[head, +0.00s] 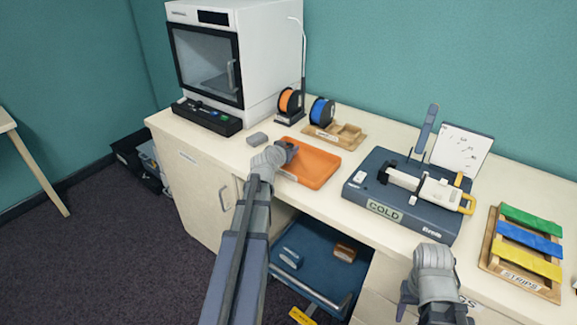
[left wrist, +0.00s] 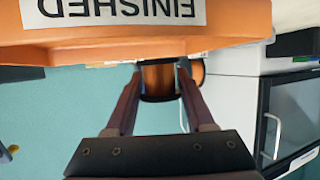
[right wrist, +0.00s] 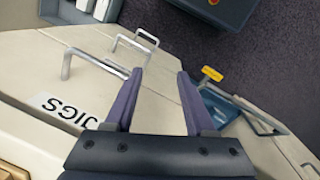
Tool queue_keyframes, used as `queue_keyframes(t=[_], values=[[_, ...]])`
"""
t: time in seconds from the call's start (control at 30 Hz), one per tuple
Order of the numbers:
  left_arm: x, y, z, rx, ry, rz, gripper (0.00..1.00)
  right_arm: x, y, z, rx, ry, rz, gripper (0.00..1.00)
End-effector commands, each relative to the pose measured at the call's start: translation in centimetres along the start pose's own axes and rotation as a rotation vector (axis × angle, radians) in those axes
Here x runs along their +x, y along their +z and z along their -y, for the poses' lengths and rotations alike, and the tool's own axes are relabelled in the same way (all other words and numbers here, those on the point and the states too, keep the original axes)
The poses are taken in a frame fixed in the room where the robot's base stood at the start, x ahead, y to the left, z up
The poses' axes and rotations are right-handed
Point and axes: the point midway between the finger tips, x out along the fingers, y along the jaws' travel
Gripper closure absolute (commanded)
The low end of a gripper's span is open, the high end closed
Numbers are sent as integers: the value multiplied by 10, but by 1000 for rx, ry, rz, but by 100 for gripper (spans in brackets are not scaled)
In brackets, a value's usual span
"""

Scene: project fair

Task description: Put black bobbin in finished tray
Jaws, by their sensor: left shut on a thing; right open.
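The finished tray (head: 318,165) is the shallow orange tray on the bench in the head view. Its front wall with the FINISHED label (left wrist: 115,12) shows upside down in the left wrist view. My left gripper (head: 288,149) is at the tray's left part. It is shut on the black bobbin (left wrist: 158,80), which has dark ends and a copper-coloured middle. In the head view only a small dark part shows at the fingertips, and I cannot tell whether it touches the tray. My right gripper (right wrist: 160,75) is open and empty, low before the bench drawers.
Orange (head: 289,101) and blue (head: 321,110) spools stand behind the tray, near a wooden holder (head: 347,134). A small grey block (head: 257,139) lies left of it. The COLD machine (head: 378,207) stands right. An open blue drawer (head: 300,284) juts out below.

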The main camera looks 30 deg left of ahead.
Motion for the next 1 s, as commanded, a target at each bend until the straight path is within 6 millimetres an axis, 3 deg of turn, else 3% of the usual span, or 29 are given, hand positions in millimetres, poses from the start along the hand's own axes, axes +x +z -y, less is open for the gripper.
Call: queue_keyframes(t=[0.23, 0.5, 0.97, 1.0], values=[[3, 7, 0, 0, 0, 0, 99, 8, 0, 1, 0, 0, 0, 45], [15, 36, 0, 0, 0, 0, 99, 39, -2, 4, -1, 0, 0, 45], [17, 40, 0, 0, 0, 0, 99, 43, -2, 4, -1, 0, 0, 45], [16, 38, 0, 0, 0, 0, 42, 41, -2, 4, -1, 0, 0, 45]])
